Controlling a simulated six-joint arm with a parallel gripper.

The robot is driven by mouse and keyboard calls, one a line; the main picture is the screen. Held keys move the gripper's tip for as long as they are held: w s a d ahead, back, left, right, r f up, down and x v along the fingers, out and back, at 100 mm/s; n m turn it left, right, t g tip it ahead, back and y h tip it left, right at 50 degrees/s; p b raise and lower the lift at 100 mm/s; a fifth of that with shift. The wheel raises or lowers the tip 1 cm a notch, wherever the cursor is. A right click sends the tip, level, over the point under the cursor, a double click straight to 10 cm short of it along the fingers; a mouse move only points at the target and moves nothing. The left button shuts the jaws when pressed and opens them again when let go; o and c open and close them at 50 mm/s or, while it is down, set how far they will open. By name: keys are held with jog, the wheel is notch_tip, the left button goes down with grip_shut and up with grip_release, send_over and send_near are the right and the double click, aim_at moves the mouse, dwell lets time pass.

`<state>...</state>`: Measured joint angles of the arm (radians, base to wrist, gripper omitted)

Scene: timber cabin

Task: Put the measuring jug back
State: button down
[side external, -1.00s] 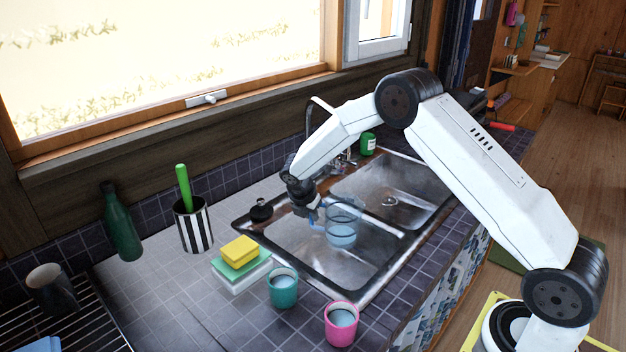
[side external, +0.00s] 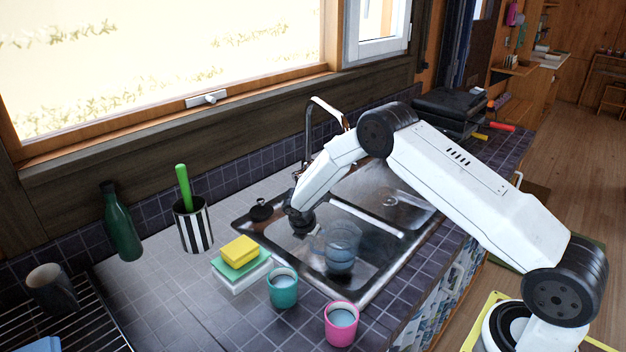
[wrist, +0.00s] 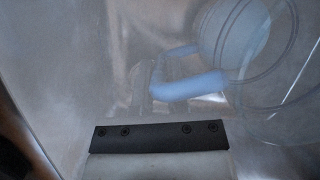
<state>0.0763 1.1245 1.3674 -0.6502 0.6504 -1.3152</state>
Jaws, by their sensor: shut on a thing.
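The measuring jug (side external: 341,246) is clear with a blue tint, and bluish liquid seems to show in its lower part. It looks upright, over or in the near basin of the steel sink (side external: 372,287). I cannot tell whether its base touches the basin floor. My gripper (side external: 314,236) is at the jug's left side, shut on its handle; the fingertips are hard to make out. In the wrist view the blue handle (wrist: 188,88) lies ahead of my gripper's dark bar, with the jug's round clear wall (wrist: 240,45) at upper right.
A teal cup (side external: 283,291) and a pink cup (side external: 341,327) stand by the sink's near edge. Stacked sponges (side external: 240,255), a striped holder (side external: 192,228) and a green bottle (side external: 121,225) are left. The tap (side external: 309,130) rises behind the sink.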

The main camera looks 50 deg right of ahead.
jog(key=shift+f, duration=0.8)
jog(key=shift+f, duration=0.15)
jog(key=c, duration=0.6)
grip_release()
jog(key=shift+v, duration=6.15)
